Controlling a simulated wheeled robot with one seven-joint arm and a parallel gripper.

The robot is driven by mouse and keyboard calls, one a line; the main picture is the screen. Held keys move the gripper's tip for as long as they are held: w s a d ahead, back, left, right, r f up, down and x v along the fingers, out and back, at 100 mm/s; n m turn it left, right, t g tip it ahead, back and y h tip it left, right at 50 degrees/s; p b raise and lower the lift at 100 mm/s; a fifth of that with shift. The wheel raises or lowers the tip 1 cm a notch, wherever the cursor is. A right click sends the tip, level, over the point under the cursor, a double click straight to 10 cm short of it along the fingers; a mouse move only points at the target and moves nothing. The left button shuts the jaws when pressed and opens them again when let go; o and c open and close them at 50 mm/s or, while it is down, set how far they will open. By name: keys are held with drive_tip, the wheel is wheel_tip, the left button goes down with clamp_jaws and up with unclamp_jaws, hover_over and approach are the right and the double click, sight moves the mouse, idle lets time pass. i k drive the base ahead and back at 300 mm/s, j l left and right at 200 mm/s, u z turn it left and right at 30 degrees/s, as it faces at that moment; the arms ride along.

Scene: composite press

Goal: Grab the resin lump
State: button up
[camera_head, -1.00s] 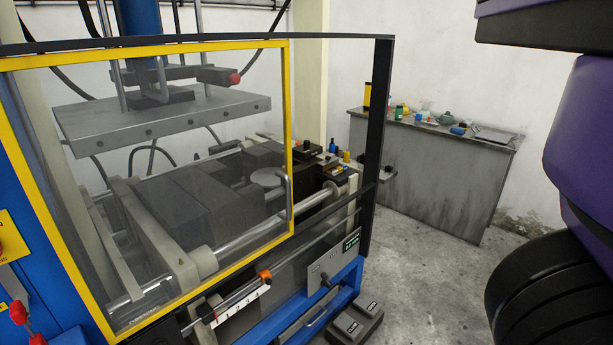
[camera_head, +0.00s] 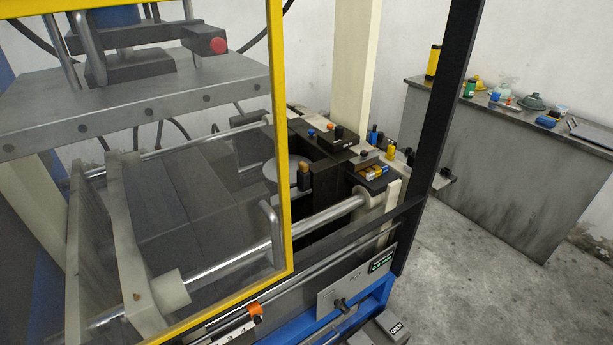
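I cannot make out a resin lump for certain. A pale grey round disc (camera_head: 281,173) sits inside the press, partly behind the clear yellow-framed door (camera_head: 282,95). A small dark piece with an orange-brown top (camera_head: 304,177) stands beside the disc. Dark blocks with small yellow, blue and black pieces lie farther right, near a yellow piece (camera_head: 373,172). My gripper is not in view.
The press's upper plate (camera_head: 150,105) hangs over dark blocks and steel rods. A black frame post (camera_head: 437,130) stands at the right. A grey bench (camera_head: 480,150) with several small items stands by the back wall. The floor between is clear.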

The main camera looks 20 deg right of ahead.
sight(304, 174)
drive_tip(key=i+l+u, duration=0.1)
drive_tip(key=i+l, duration=0.15)
drive_tip(key=i+l+u, duration=0.15)
drive_tip(key=l, duration=0.25)
drive_tip(key=i+l+u, duration=0.1)
drive_tip(key=i+l, duration=0.2)
drive_tip(key=i+l+u, duration=0.15)
drive_tip(key=l, duration=0.35)
drive_tip(key=i+l+u, duration=0.1)
drive_tip(key=l, duration=0.3)
drive_tip(key=i, duration=0.1)
